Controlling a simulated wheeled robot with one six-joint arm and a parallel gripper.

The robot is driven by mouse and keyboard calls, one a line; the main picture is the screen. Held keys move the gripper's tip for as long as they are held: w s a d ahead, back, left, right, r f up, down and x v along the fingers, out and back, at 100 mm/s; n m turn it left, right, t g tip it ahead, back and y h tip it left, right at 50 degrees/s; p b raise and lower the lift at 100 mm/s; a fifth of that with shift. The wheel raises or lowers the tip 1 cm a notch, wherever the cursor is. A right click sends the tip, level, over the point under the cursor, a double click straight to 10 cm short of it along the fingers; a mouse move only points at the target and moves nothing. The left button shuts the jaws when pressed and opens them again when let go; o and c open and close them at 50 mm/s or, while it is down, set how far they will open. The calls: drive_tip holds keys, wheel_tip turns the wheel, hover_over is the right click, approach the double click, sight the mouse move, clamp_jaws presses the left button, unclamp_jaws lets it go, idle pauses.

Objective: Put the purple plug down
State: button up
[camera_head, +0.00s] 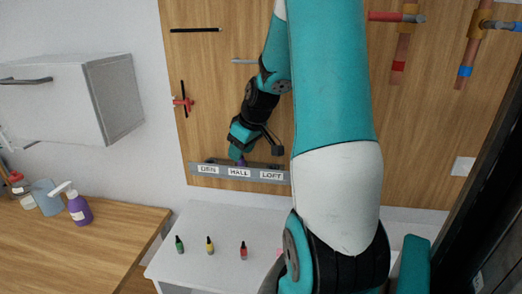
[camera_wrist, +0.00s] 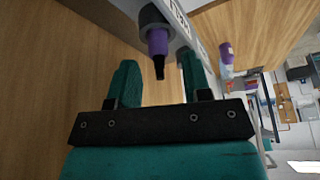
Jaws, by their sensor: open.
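The purple plug (camera_wrist: 157,42) sits in a round dark opening of the grey labelled rail (camera_wrist: 184,22) in the wrist view, its black tip sticking out toward my gripper. In the head view a bit of the purple plug (camera_head: 241,162) shows at the rail (camera_head: 223,171), just above the HALL label. My gripper (camera_wrist: 160,76) is open, with a green finger on either side of the plug's tip and visible gaps between. In the head view my gripper (camera_head: 238,153) is at the rail, partly hiding the plug.
Below the rail, a white surface (camera_head: 208,220) holds a green (camera_head: 179,244), a yellow (camera_head: 210,245) and a red plug (camera_head: 243,250). Pipes (camera_head: 400,55) are on the wooden wall at upper right.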

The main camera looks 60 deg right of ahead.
drive_tip(key=b+v, duration=0.1)
drive_tip(key=v, duration=0.2)
drive_tip(key=shift+s+r, duration=0.15)
drive_tip(key=s+b, duration=0.3)
drive_tip(key=s, duration=0.9)
drive_tip(key=shift+s+r+b, duration=0.2)
drive_tip(key=shift+r+b, duration=0.2)
drive_tip(key=w+a+n+g+y, duration=0.15)
drive_tip(key=w+a, duration=0.25)
drive_tip(key=a, duration=0.7)
drive_tip(key=w+a+n+y, duration=0.2)
drive_tip(key=w+a, duration=0.2)
drive_tip(key=a, duration=0.7)
drive_tip(key=s+a+n+g, duration=0.1)
drive_tip(key=s+a, duration=0.3)
drive_tip(key=a, duration=0.4)
drive_tip(key=s+a+n+g, duration=0.2)
drive_tip(key=s+a, duration=0.3)
drive_tip(key=a, duration=0.3)
drive_tip(key=shift+s+a+f+y, duration=0.25)
drive_tip(key=shift+f+y, duration=0.1)
drive_tip(key=shift+f, duration=0.15)
drive_tip(key=shift+n, duration=0.25)
